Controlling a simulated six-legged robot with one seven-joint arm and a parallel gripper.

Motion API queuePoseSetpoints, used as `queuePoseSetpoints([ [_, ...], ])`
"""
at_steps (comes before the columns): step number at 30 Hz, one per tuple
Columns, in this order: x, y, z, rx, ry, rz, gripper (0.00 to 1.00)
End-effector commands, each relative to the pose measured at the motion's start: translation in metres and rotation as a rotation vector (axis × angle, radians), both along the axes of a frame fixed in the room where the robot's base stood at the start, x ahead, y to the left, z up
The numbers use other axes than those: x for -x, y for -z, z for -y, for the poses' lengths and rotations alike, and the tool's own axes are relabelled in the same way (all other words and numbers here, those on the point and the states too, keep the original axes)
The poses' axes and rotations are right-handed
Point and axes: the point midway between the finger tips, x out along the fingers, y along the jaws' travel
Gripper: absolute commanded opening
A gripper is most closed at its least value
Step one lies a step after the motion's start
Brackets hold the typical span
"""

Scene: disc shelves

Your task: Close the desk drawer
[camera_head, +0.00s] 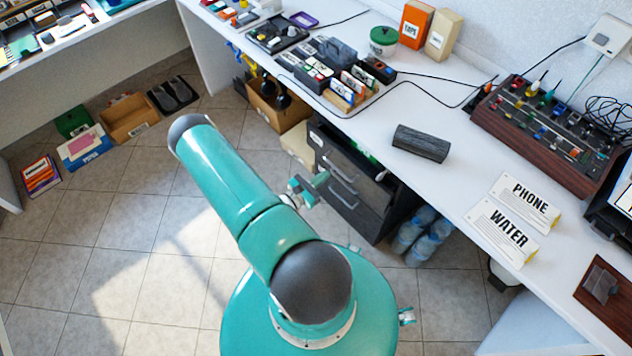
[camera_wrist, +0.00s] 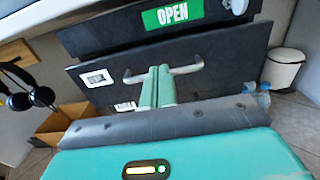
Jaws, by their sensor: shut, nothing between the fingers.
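The dark desk drawer unit (camera_head: 350,185) stands under the white desk, with bar handles on its fronts. In the wrist view, a dark drawer front (camera_wrist: 225,70) with a silver handle (camera_wrist: 188,69) fills the middle. A dark panel with a green OPEN sign (camera_wrist: 171,17) is above it. I cannot tell for sure how far each drawer is pulled out. My gripper (camera_wrist: 158,72) is shut and empty, with its teal fingers in front of the handle's middle; contact is unclear. In the head view my gripper (camera_head: 318,182) is beside the unit, partly hidden by my arm.
A cardboard box (camera_head: 275,105) with headphones near it stands left of the unit. Water bottles (camera_head: 413,232) stand right of it. The desktop holds a dark case (camera_head: 421,143) and PHONE (camera_head: 528,196) and WATER (camera_head: 507,232) signs. Tiled floor to the left is largely clear.

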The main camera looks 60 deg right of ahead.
Motion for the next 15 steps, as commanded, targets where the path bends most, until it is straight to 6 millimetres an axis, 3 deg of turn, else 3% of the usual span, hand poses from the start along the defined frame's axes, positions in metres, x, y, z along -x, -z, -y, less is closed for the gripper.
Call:
queuePoseSetpoints([
  [9,0.026,0.0,0.057,0.001,0.007,0.0,0.0],
  [15,0.033,0.0,0.074,0.0,0.006,-0.001,0.0],
])
